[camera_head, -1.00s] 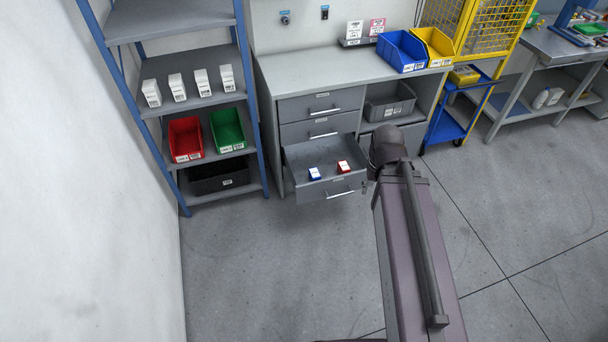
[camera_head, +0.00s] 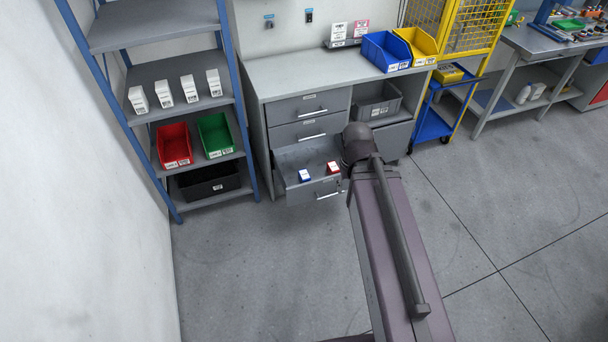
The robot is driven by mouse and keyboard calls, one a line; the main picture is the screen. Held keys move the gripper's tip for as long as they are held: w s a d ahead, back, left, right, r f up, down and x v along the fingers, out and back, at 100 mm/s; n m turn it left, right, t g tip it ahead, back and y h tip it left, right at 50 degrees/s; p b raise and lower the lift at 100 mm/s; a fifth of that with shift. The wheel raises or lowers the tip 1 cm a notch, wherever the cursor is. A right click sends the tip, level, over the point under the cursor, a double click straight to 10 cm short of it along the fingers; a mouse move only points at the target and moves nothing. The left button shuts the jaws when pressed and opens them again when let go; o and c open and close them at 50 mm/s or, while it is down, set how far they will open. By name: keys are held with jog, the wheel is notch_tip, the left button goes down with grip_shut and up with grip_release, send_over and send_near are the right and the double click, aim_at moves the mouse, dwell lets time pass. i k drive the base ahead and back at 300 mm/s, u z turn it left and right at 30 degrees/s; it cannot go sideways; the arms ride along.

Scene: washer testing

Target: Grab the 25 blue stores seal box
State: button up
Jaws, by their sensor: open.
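The blue-and-white box (camera_head: 304,176) sits in the open lower drawer (camera_head: 322,158) of the grey workbench, left of a red-and-white box (camera_head: 333,168). The two boxes stand apart. Their label text is too small to read. My arm reaches up from the bottom of the picture, and its dark joint is just right of the drawer, covering part of the drawer's right side. My gripper does not show in this view.
A blue-framed shelf with white boxes (camera_head: 163,92), a red bin (camera_head: 174,147) and a green bin (camera_head: 214,135) stands at left. Blue (camera_head: 384,53) and yellow (camera_head: 416,47) bins sit on the workbench (camera_head: 290,76). The floor before the drawer is clear.

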aim_at(304, 176)
jog(key=z, duration=0.05)
jog(key=i, duration=1)
jog(key=u, duration=0.05)
